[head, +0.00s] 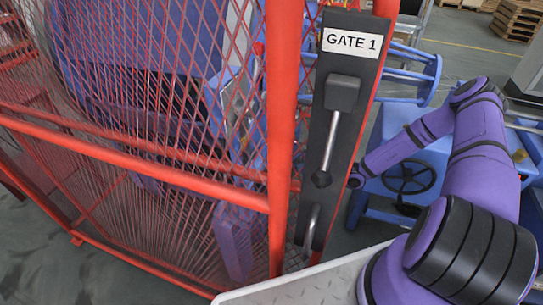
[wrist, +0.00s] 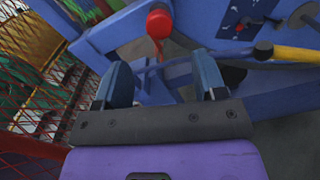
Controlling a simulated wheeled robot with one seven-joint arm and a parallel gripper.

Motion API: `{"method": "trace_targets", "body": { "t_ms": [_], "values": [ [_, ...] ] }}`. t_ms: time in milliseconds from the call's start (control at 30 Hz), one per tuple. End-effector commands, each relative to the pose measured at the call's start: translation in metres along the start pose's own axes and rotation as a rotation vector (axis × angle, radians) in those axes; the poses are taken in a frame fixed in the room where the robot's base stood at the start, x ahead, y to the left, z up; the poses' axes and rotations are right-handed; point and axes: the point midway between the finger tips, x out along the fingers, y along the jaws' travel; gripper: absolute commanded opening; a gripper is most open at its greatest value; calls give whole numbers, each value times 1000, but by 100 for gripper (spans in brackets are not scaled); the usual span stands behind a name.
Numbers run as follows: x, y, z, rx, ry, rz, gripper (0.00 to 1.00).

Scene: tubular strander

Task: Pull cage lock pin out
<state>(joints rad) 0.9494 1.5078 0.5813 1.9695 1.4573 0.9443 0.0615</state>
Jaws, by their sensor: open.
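A red knob (wrist: 159,24) on a short red stem stands upright at the blue frame in the wrist view; it looks like the cage lock pin, but I cannot be sure. My gripper (wrist: 162,78) is open, with its two blue-grey fingers wide apart and nothing between them. The knob is beyond the fingertips, roughly in line with the gap and apart from them. The stem's lower end is hard to make out. In the head view my arm reaches left behind the gate post, which hides my gripper and the pin.
A red mesh guard (head: 150,165) and the dark GATE 1 post (head: 343,90) with its handle stand at the left and centre. A black handwheel (head: 408,177) is on blue machinery. In the wrist view, a yellow bar (wrist: 296,54) with a black end is right of the knob.

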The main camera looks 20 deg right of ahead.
Motion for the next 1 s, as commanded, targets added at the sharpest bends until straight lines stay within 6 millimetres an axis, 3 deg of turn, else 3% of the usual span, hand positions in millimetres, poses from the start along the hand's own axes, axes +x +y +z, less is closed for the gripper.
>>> {"method": "trace_targets", "body": {
  "t_ms": [533, 733, 1000],
  "values": [
    [86, 1, 0, -2, 0, 4, 65],
    [100, 0, 0, -2, 2, 2, 65],
    [102, 1, 0, -2, 1, 2, 65]
  ]
}}
